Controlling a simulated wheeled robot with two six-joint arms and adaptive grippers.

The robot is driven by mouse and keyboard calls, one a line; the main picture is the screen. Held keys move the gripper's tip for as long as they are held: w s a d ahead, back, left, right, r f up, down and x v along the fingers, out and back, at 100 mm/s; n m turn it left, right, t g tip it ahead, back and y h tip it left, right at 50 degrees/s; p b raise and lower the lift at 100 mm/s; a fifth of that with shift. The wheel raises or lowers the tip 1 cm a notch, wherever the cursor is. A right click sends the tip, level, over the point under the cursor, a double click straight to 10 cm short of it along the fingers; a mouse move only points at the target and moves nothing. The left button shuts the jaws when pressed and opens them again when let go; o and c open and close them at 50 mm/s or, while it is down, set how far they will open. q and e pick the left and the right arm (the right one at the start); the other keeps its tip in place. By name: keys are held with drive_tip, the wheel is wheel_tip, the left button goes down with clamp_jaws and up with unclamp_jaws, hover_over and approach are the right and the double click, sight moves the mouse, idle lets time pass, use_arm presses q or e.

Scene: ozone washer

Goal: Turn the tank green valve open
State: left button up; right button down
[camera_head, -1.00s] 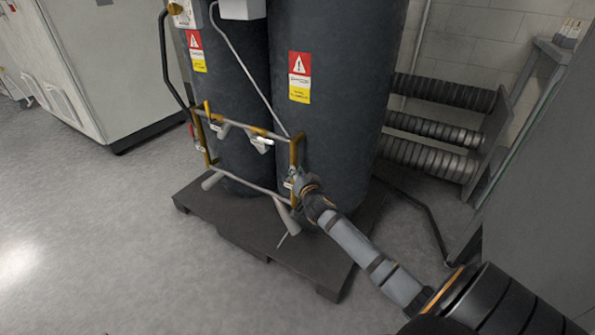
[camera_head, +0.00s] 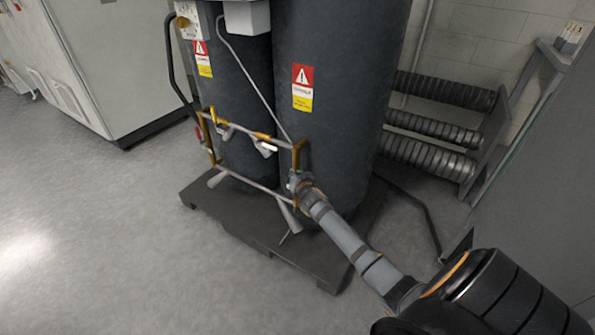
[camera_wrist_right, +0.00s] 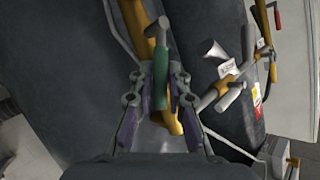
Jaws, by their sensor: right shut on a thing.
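The green valve (camera_wrist_right: 160,77) is a small handle on the yellow and grey pipe frame in front of the right tank (camera_head: 340,130). In the right wrist view it lies between the two fingers of my right gripper (camera_wrist_right: 158,88), which is shut on it. In the head view my right gripper (camera_head: 297,181) is at the lower right of the pipe frame, and the valve is mostly hidden there. My left gripper is in neither view.
The tanks stand on a dark pallet (camera_head: 232,222). A pipe frame (camera_head: 250,136) with other handles is left of the gripper. A red handle (camera_wrist_right: 278,18) shows in the wrist view. The floor at left (camera_head: 90,220) is clear.

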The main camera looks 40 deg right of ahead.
drive_tip(key=shift+r, duration=0.1)
drive_tip(key=c, duration=1.3)
unclamp_jaws()
drive_tip(key=shift+s, duration=0.1)
drive_tip(key=v, duration=1.2)
